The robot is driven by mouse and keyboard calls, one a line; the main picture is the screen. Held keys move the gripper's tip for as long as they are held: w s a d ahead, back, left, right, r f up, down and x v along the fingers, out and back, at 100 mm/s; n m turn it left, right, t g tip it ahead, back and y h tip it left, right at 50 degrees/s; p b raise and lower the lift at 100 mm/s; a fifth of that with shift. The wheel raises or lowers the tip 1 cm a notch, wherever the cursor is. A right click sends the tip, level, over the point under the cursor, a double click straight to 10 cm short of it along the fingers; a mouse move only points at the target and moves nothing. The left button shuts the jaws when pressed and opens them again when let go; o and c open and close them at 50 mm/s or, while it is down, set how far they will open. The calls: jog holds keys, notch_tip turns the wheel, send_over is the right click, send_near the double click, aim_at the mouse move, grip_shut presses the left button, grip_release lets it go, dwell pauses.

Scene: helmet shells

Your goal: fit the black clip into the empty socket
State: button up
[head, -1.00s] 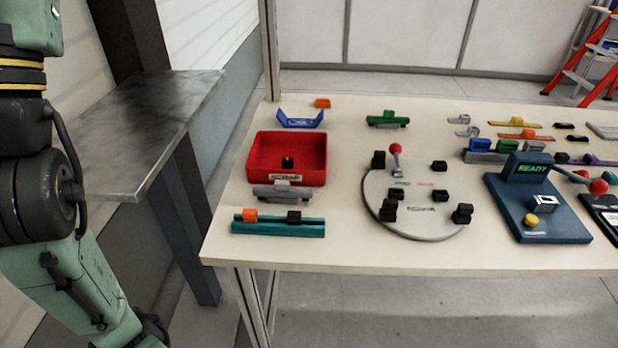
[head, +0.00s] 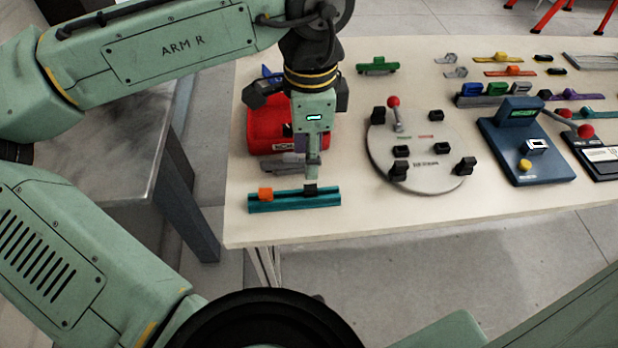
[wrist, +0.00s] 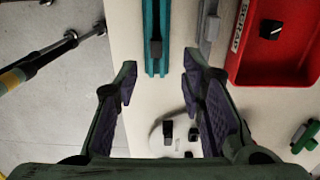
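A black clip (head: 310,188) sits on the teal rail (head: 270,203), to the right of an orange clip (head: 265,193). My gripper (head: 312,174) points down over this black clip. In the wrist view my gripper (wrist: 159,78) is open and empty, its fingers spread wider than the teal rail (wrist: 150,20). The black clip (wrist: 156,49) there lies ahead of the fingertips, near the rail's end. I cannot make out which spot is the empty socket.
A grey clip holder (head: 285,166) stands between the rail and the red bin (head: 262,128). A round plate (head: 432,178) with black blocks and a red-knobbed lever is to the right, then a blue "READY" station (head: 530,165).

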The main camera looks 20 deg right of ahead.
aim_at(310, 187)
jog(key=f, duration=0.5)
jog(key=f+p, duration=0.1)
jog(key=f, duration=0.1)
jog(key=shift+s+a+f, duration=0.1)
jog(key=shift+s+f, duration=0.2)
jog(key=shift+f, duration=0.1)
jog(key=c, duration=0.8)
